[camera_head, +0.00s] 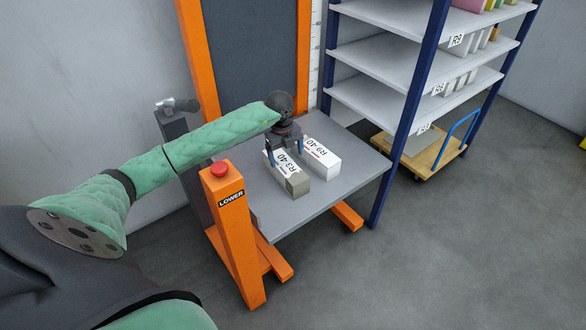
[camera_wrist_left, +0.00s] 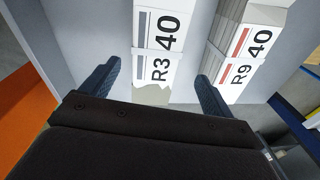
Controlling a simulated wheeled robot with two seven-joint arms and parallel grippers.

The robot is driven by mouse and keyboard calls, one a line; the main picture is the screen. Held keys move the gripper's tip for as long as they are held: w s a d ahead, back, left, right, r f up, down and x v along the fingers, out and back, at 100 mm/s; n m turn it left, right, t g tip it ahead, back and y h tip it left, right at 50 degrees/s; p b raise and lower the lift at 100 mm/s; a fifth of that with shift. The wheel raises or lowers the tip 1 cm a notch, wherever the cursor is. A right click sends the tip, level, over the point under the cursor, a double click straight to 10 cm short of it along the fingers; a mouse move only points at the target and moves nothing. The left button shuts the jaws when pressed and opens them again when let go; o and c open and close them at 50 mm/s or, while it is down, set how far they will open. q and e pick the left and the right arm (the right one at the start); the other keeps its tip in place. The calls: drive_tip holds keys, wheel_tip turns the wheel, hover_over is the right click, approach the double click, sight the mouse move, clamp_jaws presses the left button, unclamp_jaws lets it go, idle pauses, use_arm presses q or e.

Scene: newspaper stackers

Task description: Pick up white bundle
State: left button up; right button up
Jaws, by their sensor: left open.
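Two paper bundles lie side by side on the grey lift platform (camera_head: 260,205). The bundle labelled R3-40 (camera_head: 279,162) has a white wrap and a grey near end; the bundle labelled R9-40 (camera_head: 327,164) to its right looks white. My left gripper (camera_head: 285,153) is open over the far part of the R3-40 bundle, pointing down. In the left wrist view, the R3-40 bundle (camera_wrist_left: 157,45) lies between the two open fingers (camera_wrist_left: 157,76), and the R9-40 bundle (camera_wrist_left: 243,42) lies by the right finger. Contact cannot be told. My right gripper is out of view.
An orange post (camera_head: 233,230) with a red button (camera_head: 219,169) and a LOWER sign stands at the platform's front left. A blue-framed shelf (camera_head: 405,50) holding bundles stands at right. A wooden cart (camera_head: 425,160) is under it. The floor in front is clear.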

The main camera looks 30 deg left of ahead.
sight(285, 163)
use_arm(q)
drive_tip(key=shift+s+a+f+n+y, duration=0.1)
drive_tip(key=shift+s+a+n+y, duration=0.1)
drive_tip(key=shift+a+n+y, duration=0.15)
drive_tip(key=shift+f+g, duration=0.2)
drive_tip(key=shift+g, duration=0.1)
drive_tip(key=shift+w+a+f, duration=0.1)
drive_tip(key=shift+w+f, duration=0.1)
drive_tip(key=shift+f, duration=1.7)
drive_tip(key=shift+w+a+f, duration=0.1)
drive_tip(key=shift+w+f, duration=0.05)
drive_tip(key=shift+f, duration=1.75)
drive_tip(key=shift+r, duration=0.1)
drive_tip(key=c, duration=1.8)
